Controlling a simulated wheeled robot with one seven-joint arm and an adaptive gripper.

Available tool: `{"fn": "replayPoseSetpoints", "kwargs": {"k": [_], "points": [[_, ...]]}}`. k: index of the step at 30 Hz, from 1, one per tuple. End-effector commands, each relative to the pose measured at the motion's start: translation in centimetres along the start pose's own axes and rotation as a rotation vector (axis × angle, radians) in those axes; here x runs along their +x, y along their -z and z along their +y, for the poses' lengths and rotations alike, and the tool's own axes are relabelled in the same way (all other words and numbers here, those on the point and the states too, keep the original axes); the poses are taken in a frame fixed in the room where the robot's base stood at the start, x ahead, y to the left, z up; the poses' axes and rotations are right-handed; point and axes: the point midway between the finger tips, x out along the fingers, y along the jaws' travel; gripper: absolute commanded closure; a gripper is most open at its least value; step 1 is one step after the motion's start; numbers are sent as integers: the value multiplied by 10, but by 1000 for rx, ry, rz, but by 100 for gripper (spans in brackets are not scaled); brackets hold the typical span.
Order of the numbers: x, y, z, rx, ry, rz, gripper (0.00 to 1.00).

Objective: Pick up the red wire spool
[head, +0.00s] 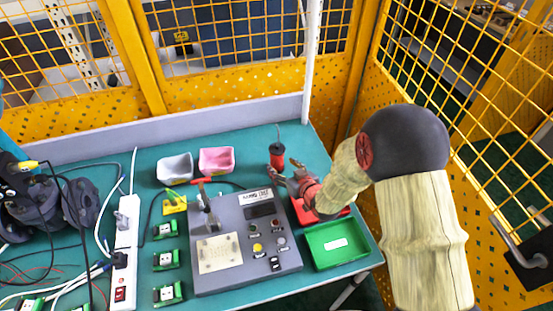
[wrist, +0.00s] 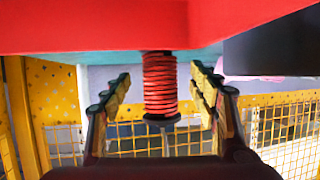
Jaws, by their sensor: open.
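The red wire spool (head: 277,155) stands upright near the back right of the teal table, with a dark rod or wire rising from its top. It also shows in the wrist view (wrist: 160,85), between the two fingers, with its red windings and dark flange visible. My gripper (head: 284,170) is open, at the spool in the head view; in the wrist view my gripper (wrist: 160,90) has a finger on each side with a gap to the spool. Whether the fingers reach level with the spool in depth is hard to tell.
A grey control box (head: 243,240) with switches stands left of my gripper. A green tray (head: 345,262) and a red tray (head: 299,212) lie at the right, partly under my arm. Pink (head: 216,160) and grey (head: 175,168) bins stand left of the spool. Yellow mesh fencing (head: 250,30) encloses the table.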

Motion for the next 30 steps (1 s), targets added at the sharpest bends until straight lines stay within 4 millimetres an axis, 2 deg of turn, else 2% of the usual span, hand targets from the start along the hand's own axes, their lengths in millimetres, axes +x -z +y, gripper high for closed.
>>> {"fn": "replayPoseSetpoints", "kwargs": {"k": [6, 9, 16, 30], "points": [[33, -2, -1, -1, 1, 0, 40], [42, -1, 0, 0, 0, 1, 40], [43, 1, 0, 0, -1, 1, 40], [43, 0, 0, 0, 0, 0, 67]]}}
